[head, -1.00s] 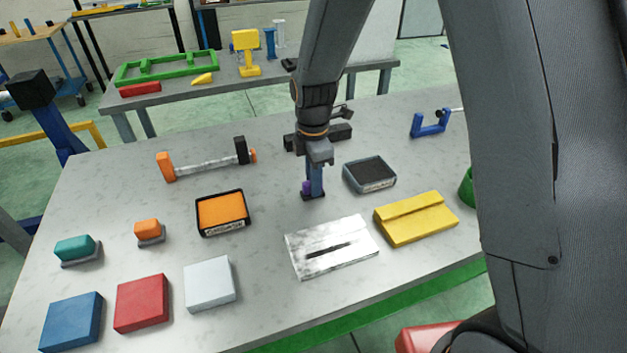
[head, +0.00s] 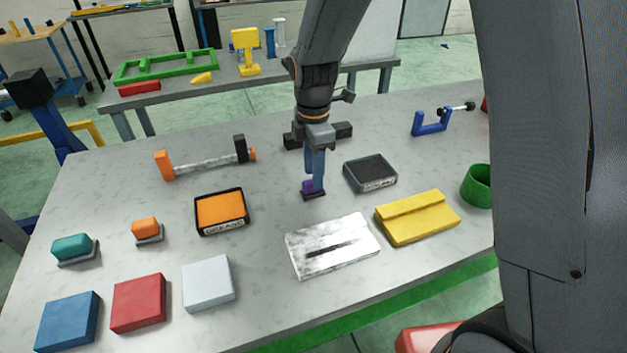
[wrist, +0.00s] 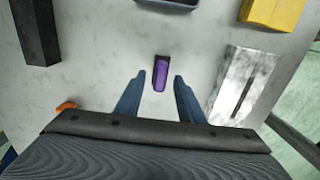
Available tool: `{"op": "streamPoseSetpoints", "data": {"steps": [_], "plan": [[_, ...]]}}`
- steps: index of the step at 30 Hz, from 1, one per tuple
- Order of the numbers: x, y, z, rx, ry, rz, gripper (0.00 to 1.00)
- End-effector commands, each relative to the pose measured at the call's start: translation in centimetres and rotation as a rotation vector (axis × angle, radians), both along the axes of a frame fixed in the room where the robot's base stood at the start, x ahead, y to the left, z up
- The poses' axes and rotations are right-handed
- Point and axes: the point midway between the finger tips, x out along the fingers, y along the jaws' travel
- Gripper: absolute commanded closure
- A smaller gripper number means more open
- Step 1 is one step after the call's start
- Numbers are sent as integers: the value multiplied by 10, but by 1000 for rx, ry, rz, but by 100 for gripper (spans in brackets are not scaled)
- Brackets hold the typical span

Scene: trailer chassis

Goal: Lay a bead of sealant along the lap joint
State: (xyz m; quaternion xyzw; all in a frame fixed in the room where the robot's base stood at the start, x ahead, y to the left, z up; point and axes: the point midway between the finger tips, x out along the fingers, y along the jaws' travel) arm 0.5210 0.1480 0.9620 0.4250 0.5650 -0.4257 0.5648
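A small purple piece (head: 308,187) stands on a dark base on the bench, and it also shows in the wrist view (wrist: 160,76). My gripper (wrist: 159,84) is open, with its two blue fingers apart on either side of the purple piece in that picture. In the head view my gripper (head: 316,184) points down just behind and beside it; I cannot tell whether they touch. A yellow stepped piece (head: 416,218) with a raised edge along its length, looking like a lap joint, lies to the right. No bead shows on it.
A pale metal plate (head: 331,246) with a dark slot lies in front of my gripper. A dark-topped tray (head: 370,173) is close on the right, an orange-topped tray (head: 221,211) on the left. A green cup (head: 477,186) stands at the right.

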Motion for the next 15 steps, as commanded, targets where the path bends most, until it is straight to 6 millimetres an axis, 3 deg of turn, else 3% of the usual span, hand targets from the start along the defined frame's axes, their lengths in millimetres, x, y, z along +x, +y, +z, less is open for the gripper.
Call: {"op": "streamPoseSetpoints", "data": {"steps": [9, 15], "plan": [[1, 0, 61, 1, -4, 0, 65], [1, 0, 82, 1, -2, 0, 65]]}}
